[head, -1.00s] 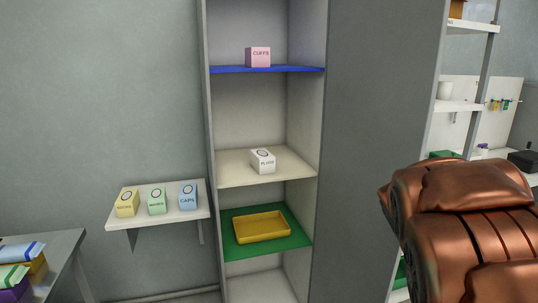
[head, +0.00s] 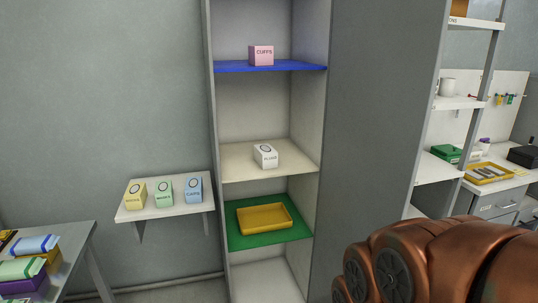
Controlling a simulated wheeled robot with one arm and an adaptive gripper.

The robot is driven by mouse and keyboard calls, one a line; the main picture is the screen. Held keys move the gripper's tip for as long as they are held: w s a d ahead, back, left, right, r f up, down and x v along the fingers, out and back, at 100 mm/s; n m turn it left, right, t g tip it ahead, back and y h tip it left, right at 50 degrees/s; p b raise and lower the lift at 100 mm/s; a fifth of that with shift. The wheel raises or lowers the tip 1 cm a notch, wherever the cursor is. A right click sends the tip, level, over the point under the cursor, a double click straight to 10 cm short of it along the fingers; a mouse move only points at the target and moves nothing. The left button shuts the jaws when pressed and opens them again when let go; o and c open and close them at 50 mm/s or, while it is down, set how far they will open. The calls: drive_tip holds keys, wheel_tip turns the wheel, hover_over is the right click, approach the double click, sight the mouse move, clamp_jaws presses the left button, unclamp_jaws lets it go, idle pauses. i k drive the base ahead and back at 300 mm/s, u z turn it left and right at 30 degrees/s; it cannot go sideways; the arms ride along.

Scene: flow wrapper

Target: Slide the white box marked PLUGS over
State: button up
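The white box marked PLUGS (head: 266,156) stands on the cream middle shelf (head: 239,167) of the tall grey cabinet, near the middle of the shelf. A round dark mark shows on its upper side. Bare shelf shows on both sides of it. My copper-coloured arm fills the lower right of the head view, well apart from the box. The fingers of my gripper cannot be made out.
A pink CUFFS box (head: 261,55) stands on the blue shelf above. A yellow tray (head: 263,229) lies on the green shelf below. A small wall shelf (head: 165,210) at left holds yellow, green and blue boxes. The cabinet's right side panel (head: 375,110) stands between shelf and arm.

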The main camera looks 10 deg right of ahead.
sight(267, 157)
drive_tip(key=z, duration=2.35)
drive_tip(key=i, duration=2.25)
drive_tip(key=u, duration=3.5)
